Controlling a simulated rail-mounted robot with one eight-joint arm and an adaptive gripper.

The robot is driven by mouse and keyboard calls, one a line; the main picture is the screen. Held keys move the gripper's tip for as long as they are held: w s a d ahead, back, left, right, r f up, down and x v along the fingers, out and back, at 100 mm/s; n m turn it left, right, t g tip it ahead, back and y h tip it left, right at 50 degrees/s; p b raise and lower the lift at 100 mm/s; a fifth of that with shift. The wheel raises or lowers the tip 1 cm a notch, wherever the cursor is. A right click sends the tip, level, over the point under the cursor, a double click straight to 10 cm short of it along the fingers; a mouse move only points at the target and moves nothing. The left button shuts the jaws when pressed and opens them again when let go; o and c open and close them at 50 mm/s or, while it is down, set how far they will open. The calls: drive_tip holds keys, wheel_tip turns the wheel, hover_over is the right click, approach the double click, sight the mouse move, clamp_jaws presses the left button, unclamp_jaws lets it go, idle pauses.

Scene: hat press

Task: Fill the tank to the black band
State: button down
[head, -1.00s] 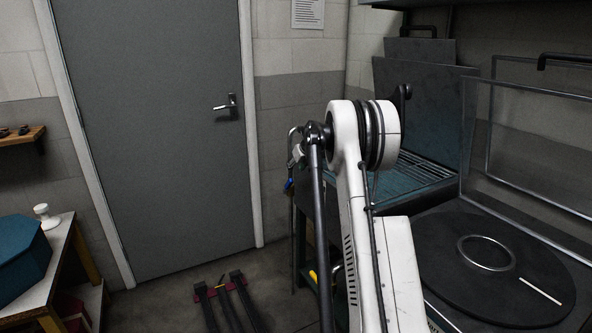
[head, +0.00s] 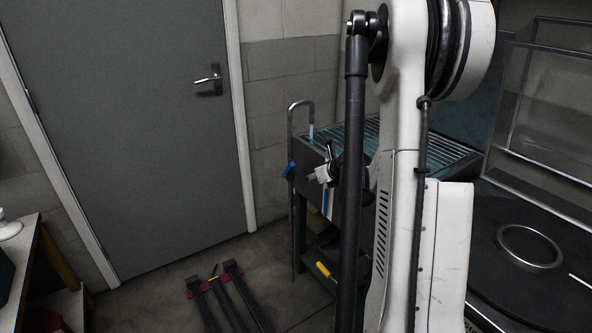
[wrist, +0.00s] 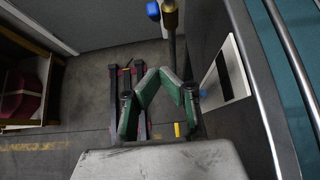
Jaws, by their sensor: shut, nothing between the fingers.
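In the head view a teal tank-like unit with a ribbed top (head: 355,135) stands behind my arm, which hides much of it. A bent grey pipe (head: 292,215) with a blue knob (head: 291,170) stands at its left side. In the wrist view the blue knob (wrist: 153,9) tops the picture beside a brass fitting (wrist: 170,20). A white panel with a black band (wrist: 223,72) is on the dark side wall to the right. My gripper (wrist: 165,72) has green-padded fingers, shut and empty, below and apart from the knob in the picture. No liquid level is readable.
A round dark plate with a metal ring (head: 530,246) is at the right, beside clear panels. A closed grey door (head: 130,130) is at the left. Dark rails with red brackets (head: 228,292) lie on the floor. A yellow-handled item (head: 323,269) sits low under the unit.

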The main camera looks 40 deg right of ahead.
sight(294, 167)
drive_tip(key=w+d+f+b, duration=0.1)
drive_tip(key=w+f+b, duration=0.2)
drive_tip(key=w, duration=0.7)
drive_tip(key=shift+w+d+f, duration=0.3)
drive_tip(key=shift+f, duration=0.05)
drive_tip(key=shift+w+d+r+p, duration=0.1)
drive_tip(key=shift+w+r+p, duration=0.3)
drive_tip(key=shift+w+r, duration=0.45)
drive_tip(key=shift+f, duration=0.1)
drive_tip(key=shift+s, duration=0.1)
